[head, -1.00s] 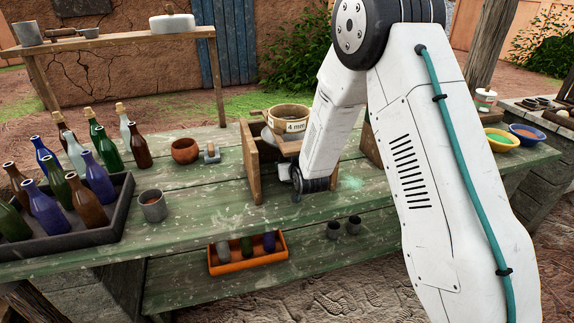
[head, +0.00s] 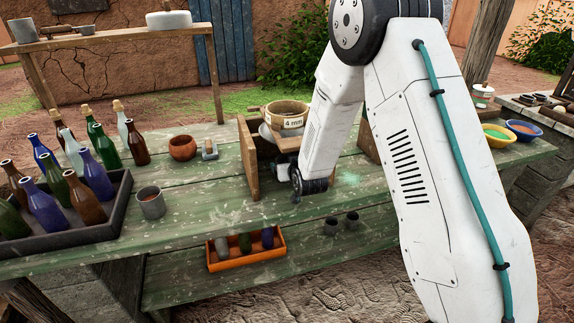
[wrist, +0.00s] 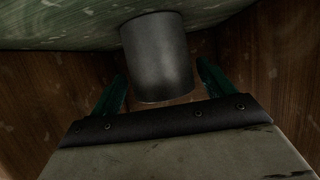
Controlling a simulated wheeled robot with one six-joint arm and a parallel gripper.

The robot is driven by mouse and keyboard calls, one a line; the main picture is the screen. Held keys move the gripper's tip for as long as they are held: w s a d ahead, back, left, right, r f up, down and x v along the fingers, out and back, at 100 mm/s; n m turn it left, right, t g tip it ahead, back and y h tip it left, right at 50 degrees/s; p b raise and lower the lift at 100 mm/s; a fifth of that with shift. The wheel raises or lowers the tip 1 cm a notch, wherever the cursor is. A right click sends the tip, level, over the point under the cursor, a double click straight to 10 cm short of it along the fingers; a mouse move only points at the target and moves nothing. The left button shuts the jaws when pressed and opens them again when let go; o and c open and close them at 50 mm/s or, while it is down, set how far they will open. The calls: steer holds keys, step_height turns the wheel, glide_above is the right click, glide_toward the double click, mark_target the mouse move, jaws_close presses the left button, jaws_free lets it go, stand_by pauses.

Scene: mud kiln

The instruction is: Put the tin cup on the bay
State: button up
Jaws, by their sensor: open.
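In the wrist view a dark grey tin cup (wrist: 157,57) stands against the green tabletop, between brown wooden walls. My gripper (wrist: 161,72) is open, with one teal finger on each side of the cup. Small gaps show between the fingers and the cup, so it does not look clamped. In the head view the bay (head: 248,160) is a wooden-walled space on the green table, with a sieve marked "4 mm" (head: 286,113) above it. My arm reaches into its front. The cup and fingertips are hidden there by my arm and the wood.
A grey cup with brown contents (head: 151,203) stands left of the bay, beside a black tray (head: 122,215) of bottles. A brown bowl (head: 182,147) sits behind. An orange tray (head: 222,264) and two dark cups are on the lower shelf. Tabletop between the grey cup and bay is clear.

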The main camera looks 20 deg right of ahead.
steer(key=v, duration=1)
steer(key=shift+s+r, duration=0.2)
steer(key=shift+s, duration=0.1)
